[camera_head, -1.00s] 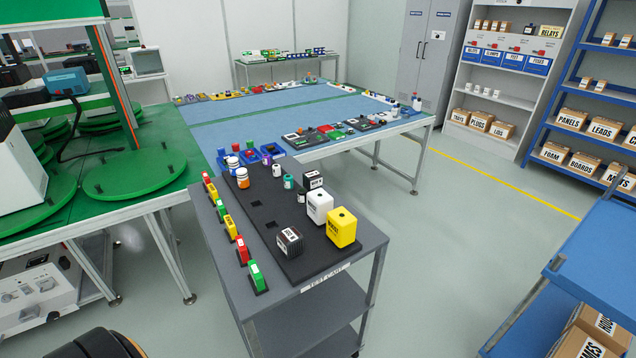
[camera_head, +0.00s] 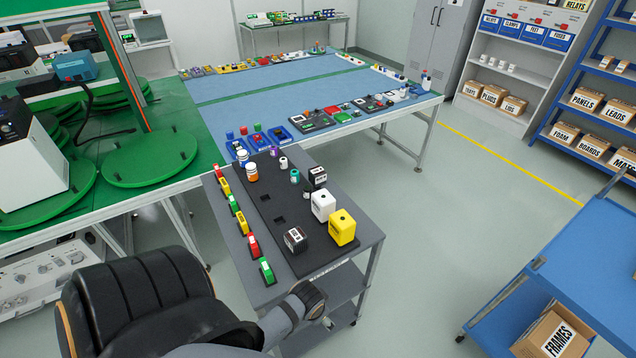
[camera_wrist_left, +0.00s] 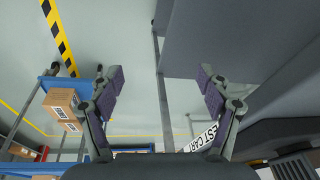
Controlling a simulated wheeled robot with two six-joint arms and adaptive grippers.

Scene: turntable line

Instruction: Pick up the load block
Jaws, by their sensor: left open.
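The dark ribbed block with a white label (camera_head: 295,239) stands at the near end of the black tray on the grey cart; I take it as the load block, though its label is too small to read surely. A dark ribbed corner (camera_wrist_left: 295,168) at the lower right of the left wrist view may be the same block. My left gripper (camera_wrist_left: 160,82) is open and empty in the left wrist view, beside the cart's front edge. In the head view my left arm reaches to the cart's near end; its fingers are not clear there. My right gripper is not in view.
A yellow block (camera_head: 342,228) and a white block (camera_head: 323,205) stand right of the dark one. Several coloured switches line the cart's left side. The black tray (camera_head: 270,240) has empty square recesses. A blue cart (camera_head: 590,250) stands at right, with clear floor between.

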